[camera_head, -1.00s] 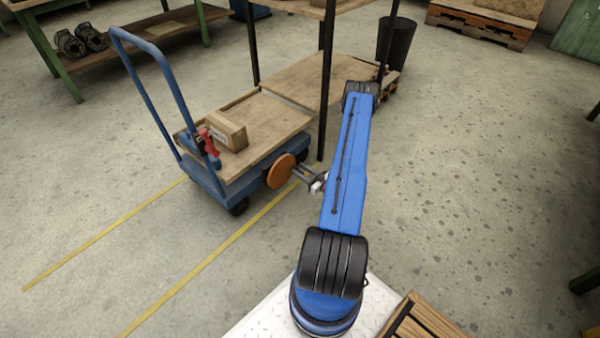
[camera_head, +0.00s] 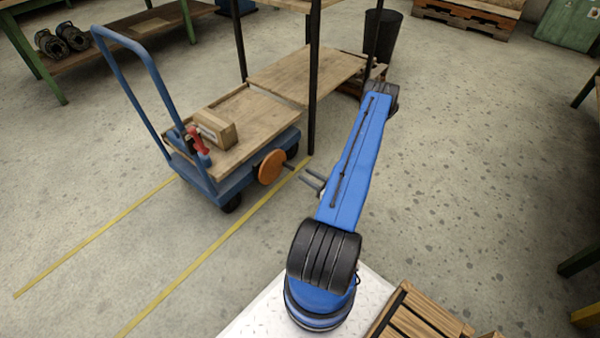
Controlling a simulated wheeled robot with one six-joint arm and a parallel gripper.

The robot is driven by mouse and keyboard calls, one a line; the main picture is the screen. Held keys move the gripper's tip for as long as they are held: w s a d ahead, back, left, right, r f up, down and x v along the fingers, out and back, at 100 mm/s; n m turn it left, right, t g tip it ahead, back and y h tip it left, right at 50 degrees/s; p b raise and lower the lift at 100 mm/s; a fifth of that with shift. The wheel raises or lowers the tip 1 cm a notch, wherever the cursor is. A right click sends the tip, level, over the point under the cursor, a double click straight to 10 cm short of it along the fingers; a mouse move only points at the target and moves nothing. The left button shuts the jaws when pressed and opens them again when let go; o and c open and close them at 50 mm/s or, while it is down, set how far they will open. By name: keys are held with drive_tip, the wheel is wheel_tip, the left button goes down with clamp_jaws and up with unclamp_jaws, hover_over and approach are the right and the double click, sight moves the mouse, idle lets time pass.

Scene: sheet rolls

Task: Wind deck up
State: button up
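The blue cart (camera_head: 207,184) carries a wooden deck (camera_head: 245,125) with a raised rim. An orange disc-shaped wheel (camera_head: 271,166) is on the cart's near right side. A red lever (camera_head: 195,141) sits by the cart's blue push handle (camera_head: 150,75). My gripper (camera_head: 306,180) is to the right of the orange wheel, with a small gap between them. Its two fingers are apart and point left toward the wheel, with nothing visible between them. My blue arm hides the gripper's base.
A cardboard box (camera_head: 214,128) rests on the deck. A rack with black posts (camera_head: 312,85) and a low wooden shelf (camera_head: 305,75) stands directly behind the cart. A black bin (camera_head: 382,35) is farther back. Yellow lines (camera_head: 215,248) mark the floor. Open floor lies to the right.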

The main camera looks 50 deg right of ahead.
drive_tip(key=s, duration=0.7)
drive_tip(key=shift+d, duration=0.35)
drive_tip(key=shift+c, duration=0.4)
